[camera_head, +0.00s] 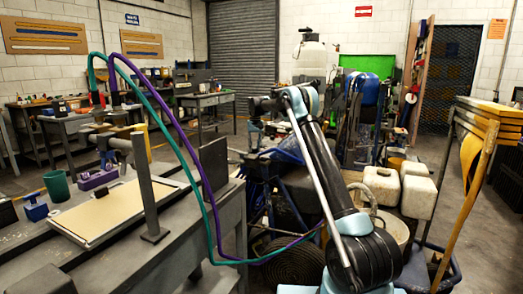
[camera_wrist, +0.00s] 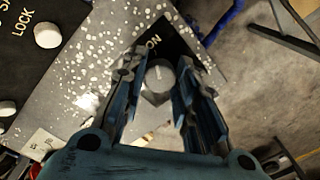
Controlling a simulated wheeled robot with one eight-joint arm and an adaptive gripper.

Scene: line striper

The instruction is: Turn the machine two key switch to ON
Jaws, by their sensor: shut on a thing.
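In the wrist view a grey round key-switch knob (camera_wrist: 160,76) with a pale line on its face sits between the fingers of my gripper (camera_wrist: 158,70). My gripper is shut on it, a finger along each side. The knob's line points roughly up the picture, toward the white letters "ON" on a black label (camera_wrist: 152,42) just beyond it. The rest of the label is partly hidden by the fingers. In the head view my arm reaches toward the machines at the middle; I cannot make out the knob there.
In the wrist view a second pale knob (camera_wrist: 47,35) stands beside a "LOCK" label on a dark plate at upper left. In the head view a workbench (camera_head: 112,250) stands at left and white jugs (camera_head: 382,186) at right.

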